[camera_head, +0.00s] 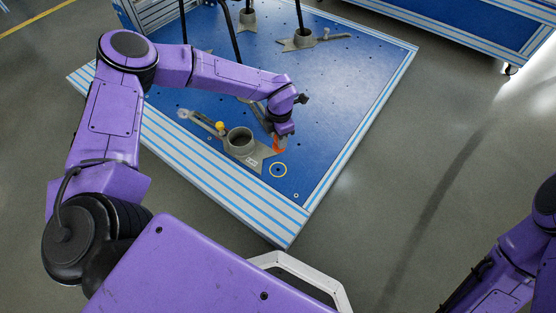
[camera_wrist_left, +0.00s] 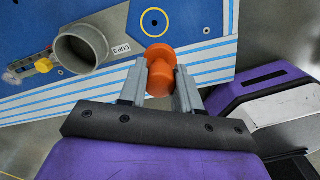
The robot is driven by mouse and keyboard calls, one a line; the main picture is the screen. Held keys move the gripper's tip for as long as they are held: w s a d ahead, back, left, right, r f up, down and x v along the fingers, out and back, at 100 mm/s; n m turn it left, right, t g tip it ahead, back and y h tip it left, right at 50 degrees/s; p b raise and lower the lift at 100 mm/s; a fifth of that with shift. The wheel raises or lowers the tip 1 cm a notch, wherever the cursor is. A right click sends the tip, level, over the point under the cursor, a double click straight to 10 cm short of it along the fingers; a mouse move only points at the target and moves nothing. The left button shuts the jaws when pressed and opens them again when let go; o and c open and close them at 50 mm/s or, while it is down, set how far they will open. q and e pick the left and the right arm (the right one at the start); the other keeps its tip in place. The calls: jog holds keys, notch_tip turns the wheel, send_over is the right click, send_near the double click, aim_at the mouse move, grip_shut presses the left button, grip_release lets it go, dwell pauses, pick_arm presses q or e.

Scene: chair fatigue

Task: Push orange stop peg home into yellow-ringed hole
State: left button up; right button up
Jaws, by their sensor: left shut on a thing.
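My left gripper (camera_head: 279,141) is shut on the orange stop peg (camera_head: 277,148). In the left wrist view the peg (camera_wrist_left: 161,70) sits between the two grey fingers (camera_wrist_left: 159,82), with its rounded head sticking out past their tips. The yellow-ringed hole (camera_head: 278,170) is in the blue platform top, a small dark spot inside a yellow circle. In the left wrist view the ring (camera_wrist_left: 154,22) lies just beyond the peg, apart from it in the picture. The peg's height above the platform is hard to tell. My right gripper is out of view.
The blue platform (camera_head: 350,70) has a striped edge. More cup bases and dark poles stand at the back. Floor right of the platform is clear.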

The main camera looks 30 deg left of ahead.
pick_arm(q)
notch_tip(320, 180, down, 8)
jog(key=w+a+n+b, duration=0.1)
jog(key=n+b, duration=0.3)
jog(key=n, duration=0.1)
jog(key=shift+r+b, duration=0.15)
jog(key=shift+b, duration=0.2)
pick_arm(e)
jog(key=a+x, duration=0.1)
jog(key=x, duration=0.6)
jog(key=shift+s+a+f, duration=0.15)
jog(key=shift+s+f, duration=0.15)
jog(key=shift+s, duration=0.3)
pick_arm(q)
jog(key=shift+w, duration=0.1)
notch_tip(320, 180, down, 6)
jog(key=b, duration=0.3)
jog(key=shift+r, duration=0.1)
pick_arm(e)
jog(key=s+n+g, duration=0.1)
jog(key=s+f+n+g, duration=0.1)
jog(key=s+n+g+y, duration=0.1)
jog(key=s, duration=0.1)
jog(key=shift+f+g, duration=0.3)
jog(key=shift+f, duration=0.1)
pick_arm(q)
jog(key=shift+p, duration=0.35)
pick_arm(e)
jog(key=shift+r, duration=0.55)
